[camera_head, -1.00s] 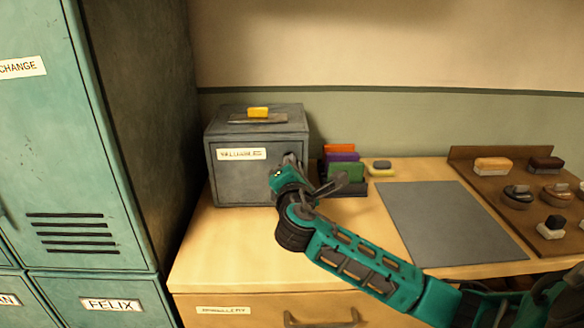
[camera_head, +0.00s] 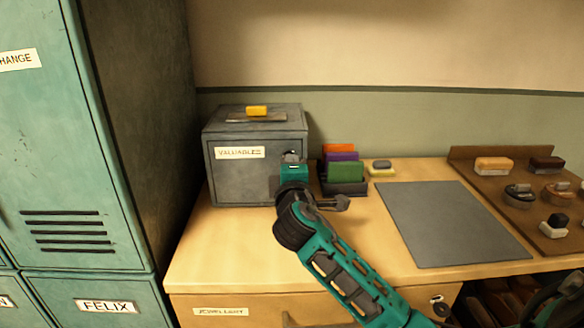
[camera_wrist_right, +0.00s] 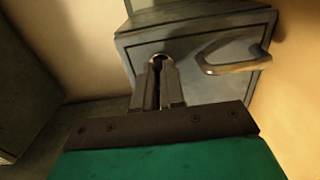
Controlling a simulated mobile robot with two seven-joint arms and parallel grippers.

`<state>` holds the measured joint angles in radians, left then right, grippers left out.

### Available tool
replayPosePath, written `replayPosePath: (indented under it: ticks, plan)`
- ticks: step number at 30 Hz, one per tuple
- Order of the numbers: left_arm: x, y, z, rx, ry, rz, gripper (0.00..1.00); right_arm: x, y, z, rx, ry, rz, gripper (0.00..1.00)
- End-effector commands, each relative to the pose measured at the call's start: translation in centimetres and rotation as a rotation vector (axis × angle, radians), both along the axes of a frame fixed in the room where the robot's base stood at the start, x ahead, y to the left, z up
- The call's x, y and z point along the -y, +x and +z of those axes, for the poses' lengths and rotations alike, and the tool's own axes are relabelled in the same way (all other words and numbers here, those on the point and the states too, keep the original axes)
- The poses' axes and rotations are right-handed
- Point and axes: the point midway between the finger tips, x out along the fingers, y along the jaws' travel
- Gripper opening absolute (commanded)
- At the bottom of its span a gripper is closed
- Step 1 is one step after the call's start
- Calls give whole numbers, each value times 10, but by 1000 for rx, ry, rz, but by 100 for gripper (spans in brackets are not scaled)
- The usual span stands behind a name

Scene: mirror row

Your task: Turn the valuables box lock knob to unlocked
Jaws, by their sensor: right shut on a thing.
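The grey valuables box (camera_head: 228,180) stands on the wooden counter against the wall, with a "VALUABLES" label on its front. My right gripper (camera_head: 292,160) is at the right part of the box front in the head view. In the right wrist view my right gripper (camera_wrist_right: 159,80) is shut on the lock knob (camera_wrist_right: 159,60), with a finger on each side of it. The fingers hide most of the knob, so I cannot tell its setting. The box handle (camera_wrist_right: 235,65) is to the right of the fingers in that view. My left gripper is not in view.
A yellow block (camera_head: 257,111) lies on top of the box. A dark holder with coloured upright pieces (camera_head: 345,188) stands close right of my gripper. A grey mat (camera_head: 450,225) and brown board (camera_head: 465,160) lie further right. Teal lockers (camera_head: 75,150) stand left.

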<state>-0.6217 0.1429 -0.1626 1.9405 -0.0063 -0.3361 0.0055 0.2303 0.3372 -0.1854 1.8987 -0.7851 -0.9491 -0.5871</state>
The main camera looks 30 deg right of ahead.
Motion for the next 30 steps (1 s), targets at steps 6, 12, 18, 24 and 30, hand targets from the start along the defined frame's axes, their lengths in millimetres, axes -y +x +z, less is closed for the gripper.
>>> replayPosePath:
  ticks: [6, 12, 18, 24, 30]
  plan:
    - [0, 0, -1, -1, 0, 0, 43, 0, 0, 0, 8, 13, 0, 0]
    - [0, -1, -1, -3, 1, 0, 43, 0, 0, 0, 8, 13, 0, 0]
    - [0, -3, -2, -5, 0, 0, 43, 0, 0, 0, 8, 13, 0, 22]
    - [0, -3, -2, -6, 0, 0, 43, 0, 0, 0, 7, 11, 0, 35]
    - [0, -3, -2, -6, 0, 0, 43, -1, -1, 0, 7, 11, 1, 35]
